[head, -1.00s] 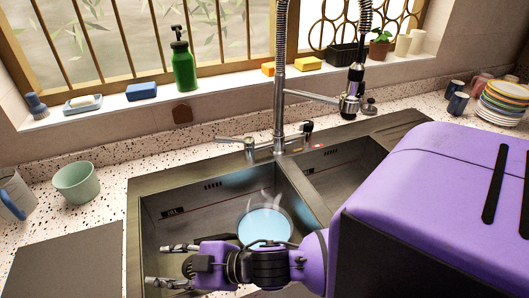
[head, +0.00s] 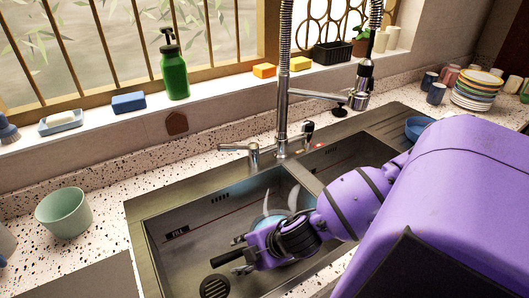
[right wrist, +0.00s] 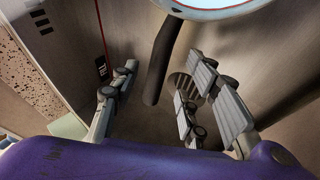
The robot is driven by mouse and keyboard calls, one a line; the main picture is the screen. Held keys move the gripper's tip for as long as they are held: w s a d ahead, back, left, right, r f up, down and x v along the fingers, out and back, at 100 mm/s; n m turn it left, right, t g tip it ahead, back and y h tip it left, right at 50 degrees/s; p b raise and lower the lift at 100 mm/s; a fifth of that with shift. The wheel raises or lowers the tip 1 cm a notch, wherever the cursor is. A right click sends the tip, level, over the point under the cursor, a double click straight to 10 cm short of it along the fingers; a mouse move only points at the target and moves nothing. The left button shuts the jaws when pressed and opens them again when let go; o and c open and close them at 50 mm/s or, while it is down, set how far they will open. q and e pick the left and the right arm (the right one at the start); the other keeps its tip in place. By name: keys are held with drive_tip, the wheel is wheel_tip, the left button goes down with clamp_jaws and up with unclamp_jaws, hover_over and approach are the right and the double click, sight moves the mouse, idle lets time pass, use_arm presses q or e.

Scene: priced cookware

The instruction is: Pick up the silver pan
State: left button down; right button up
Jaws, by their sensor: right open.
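The pan has a pale blue inside and a dark handle. In the head view the pan (head: 273,221) lies in the left sink basin, mostly hidden behind my right gripper (head: 240,254). In the right wrist view the pan's silver rim and pale inside (right wrist: 222,9) show at the top edge. Its dark handle (right wrist: 163,58) runs down between the fingers of my right gripper (right wrist: 160,82). The gripper is open, with fingers on both sides of the handle and gaps visible. I cannot tell how deep the handle sits between them. My left gripper is not in view.
The sink (head: 135,212) has two basins, with a tall faucet (head: 283,90) behind. A green bowl (head: 63,213) stands on the left counter. A green soap bottle (head: 174,70) and sponges line the sill. Stacked plates (head: 477,92) and cups stand far right.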

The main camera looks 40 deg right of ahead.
sight(235, 253)
drive_tip(key=x, duration=0.4)
drive_tip(key=shift+w+f, duration=0.15)
drive_tip(key=shift+w, duration=0.15)
drive_tip(key=shift+c, duration=0.4)
clamp_jaws()
